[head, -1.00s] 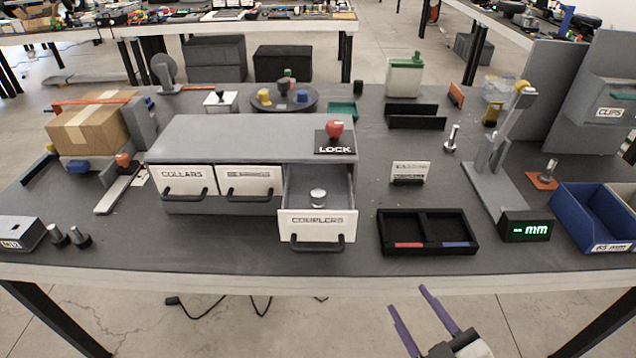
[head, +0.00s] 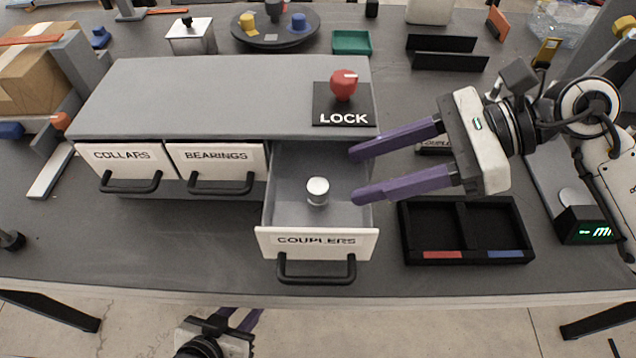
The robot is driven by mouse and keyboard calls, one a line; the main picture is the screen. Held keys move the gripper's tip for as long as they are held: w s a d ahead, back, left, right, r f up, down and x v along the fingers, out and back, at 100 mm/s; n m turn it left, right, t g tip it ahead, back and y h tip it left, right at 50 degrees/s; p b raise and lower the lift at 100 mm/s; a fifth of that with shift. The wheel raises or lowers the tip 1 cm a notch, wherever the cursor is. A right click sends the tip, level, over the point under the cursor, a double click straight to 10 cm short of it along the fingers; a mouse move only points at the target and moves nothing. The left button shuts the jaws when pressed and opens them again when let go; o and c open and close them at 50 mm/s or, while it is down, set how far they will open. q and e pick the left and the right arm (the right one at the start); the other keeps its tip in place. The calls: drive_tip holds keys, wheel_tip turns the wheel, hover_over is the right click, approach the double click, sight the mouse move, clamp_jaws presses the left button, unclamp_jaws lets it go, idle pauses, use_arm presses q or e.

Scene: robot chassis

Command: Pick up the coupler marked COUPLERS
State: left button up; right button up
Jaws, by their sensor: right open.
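The coupler (head: 318,190), a small silvery cylinder, stands upright in the open drawer marked COUPLERS (head: 318,243). My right gripper (head: 356,174) has come in from the right. Its two purple fingers are spread and empty, with their tips over the drawer's right side, to the right of the coupler and apart from it. My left gripper (head: 238,320) is at the bottom edge of the head view, in front of the table. Its purple fingers show only in part, so its opening is unclear.
The drawers marked COLLARS (head: 122,160) and BEARINGS (head: 217,162) are shut. A red LOCK knob (head: 343,85) sits on the cabinet top behind the open drawer. A black two-part tray (head: 466,258) lies right of the drawer, and a digital readout (head: 592,226) stands farther right.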

sight(320, 185)
drive_tip(key=shift+x, duration=3.2)
drive_tip(key=shift+w, duration=0.1)
clamp_jaws()
